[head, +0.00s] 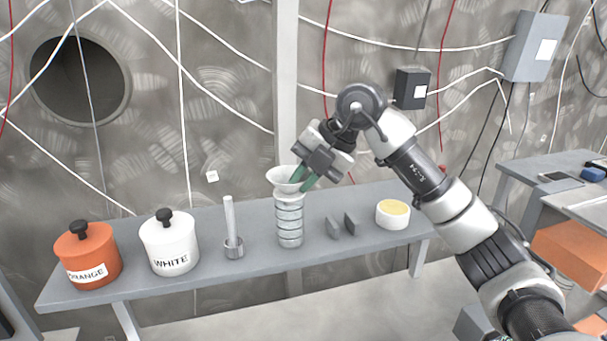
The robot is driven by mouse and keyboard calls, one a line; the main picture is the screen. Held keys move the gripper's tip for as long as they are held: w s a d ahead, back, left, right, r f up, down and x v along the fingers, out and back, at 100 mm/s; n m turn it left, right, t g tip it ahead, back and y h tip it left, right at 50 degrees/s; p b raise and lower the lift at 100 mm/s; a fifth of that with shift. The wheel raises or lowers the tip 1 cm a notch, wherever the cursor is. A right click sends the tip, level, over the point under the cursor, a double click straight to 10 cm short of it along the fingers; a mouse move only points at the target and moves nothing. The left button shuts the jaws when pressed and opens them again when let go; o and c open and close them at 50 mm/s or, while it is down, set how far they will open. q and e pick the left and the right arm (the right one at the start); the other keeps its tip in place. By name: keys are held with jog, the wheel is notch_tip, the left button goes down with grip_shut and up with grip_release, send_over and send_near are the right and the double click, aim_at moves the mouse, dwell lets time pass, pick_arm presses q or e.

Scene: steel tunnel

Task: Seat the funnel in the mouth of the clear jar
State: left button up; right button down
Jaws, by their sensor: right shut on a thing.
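The clear jar (289,226) stands upright on the grey bench, with dark rings around its body. The pale funnel (285,178) is at the jar's mouth, its wide cone up. It looks roughly upright, but I cannot tell how deep its stem sits in the jar. My right gripper (302,180) reaches down from the upper right, its green fingers shut on the funnel's right side. The fingers hide part of the funnel's rim. My left gripper is not in view.
On the bench (200,285) stand an orange canister (87,250), a white canister (169,238), a small metal cup with a rod (233,245), two dark upright plates (341,225) and a white bowl with yellowish contents (393,214). The bench front is clear.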

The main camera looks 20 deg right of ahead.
jog(key=shift+f, duration=0.3)
jog(key=c, duration=1.1)
grip_release()
jog(key=b+v, duration=0.2)
jog(key=v, duration=0.8)
jog(key=shift+d+r+b, duration=0.2)
jog(key=shift+r+b, duration=0.15)
jog(key=shift+s+r, duration=0.1)
